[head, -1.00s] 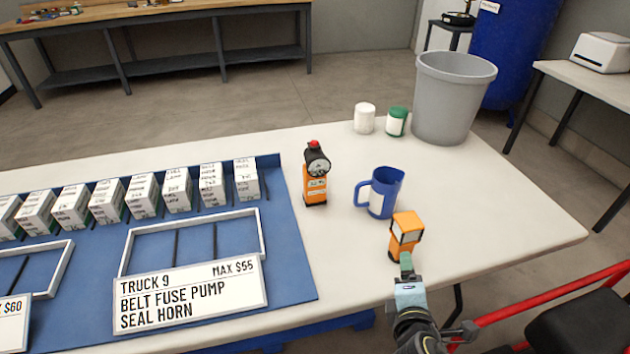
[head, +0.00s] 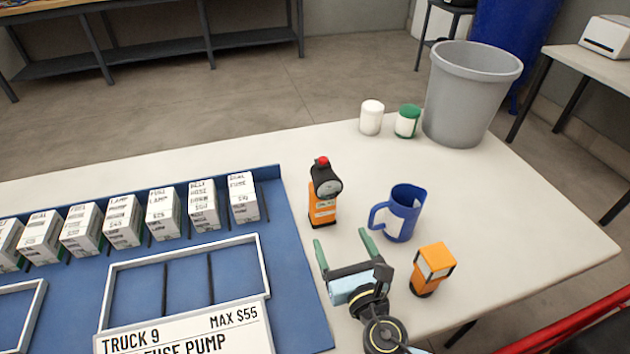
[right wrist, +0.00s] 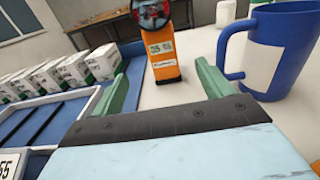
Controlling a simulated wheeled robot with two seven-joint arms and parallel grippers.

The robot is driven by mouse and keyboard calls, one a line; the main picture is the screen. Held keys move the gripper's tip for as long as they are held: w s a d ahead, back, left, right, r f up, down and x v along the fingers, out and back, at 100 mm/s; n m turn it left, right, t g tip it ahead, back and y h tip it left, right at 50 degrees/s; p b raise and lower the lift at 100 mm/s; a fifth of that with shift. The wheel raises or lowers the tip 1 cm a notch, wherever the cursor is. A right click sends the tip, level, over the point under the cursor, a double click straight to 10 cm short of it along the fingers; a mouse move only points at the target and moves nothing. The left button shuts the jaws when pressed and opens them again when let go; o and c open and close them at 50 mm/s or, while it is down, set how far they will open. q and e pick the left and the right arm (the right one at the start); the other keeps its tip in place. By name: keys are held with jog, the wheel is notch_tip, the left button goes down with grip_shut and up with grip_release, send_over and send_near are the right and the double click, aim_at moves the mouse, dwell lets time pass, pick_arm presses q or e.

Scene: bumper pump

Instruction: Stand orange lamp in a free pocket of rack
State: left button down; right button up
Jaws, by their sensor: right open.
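The orange lamp (head: 322,208), with a black head and a red button on top, stands upright on the white table to the right of the blue mat. It also shows in the right wrist view (right wrist: 164,60), straight ahead between the fingers. My right gripper (head: 342,240) is open and empty, just in front of the lamp and apart from it, with green fingers pointing at it. The rack (head: 265,262) is a white frame on the blue mat behind the "TRUCK 9" sign. Dark dividers split it into pockets that look empty. My left gripper is not in view.
A blue mug (head: 402,214) stands right of the lamp, its handle towards it. An orange box-shaped item (head: 432,268) stands right of my gripper. White labelled boxes (head: 243,197) line the mat's back. Two small jars and a grey bin (head: 468,95) stand farther back.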

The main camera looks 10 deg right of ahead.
aim_at(326, 203)
jog(key=w, duration=0.2)
jog(key=shift+w, duration=0.35)
jog(key=w, duration=0.5)
jog(key=shift+a, duration=0.15)
jog(key=shift+w+r, duration=0.1)
jog(key=shift+w, duration=0.4)
jog(key=w, duration=0.4)
jog(key=shift+w+b, duration=0.3)
jog(key=shift+w, duration=0.15)
jog(key=shift+c, duration=0.7)
jog(key=c, duration=1.2)
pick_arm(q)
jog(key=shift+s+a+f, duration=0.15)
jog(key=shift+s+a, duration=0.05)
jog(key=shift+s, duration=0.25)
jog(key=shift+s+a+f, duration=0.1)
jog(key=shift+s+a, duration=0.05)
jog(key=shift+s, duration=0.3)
pick_arm(e)
jog(key=shift+c, duration=1.1)
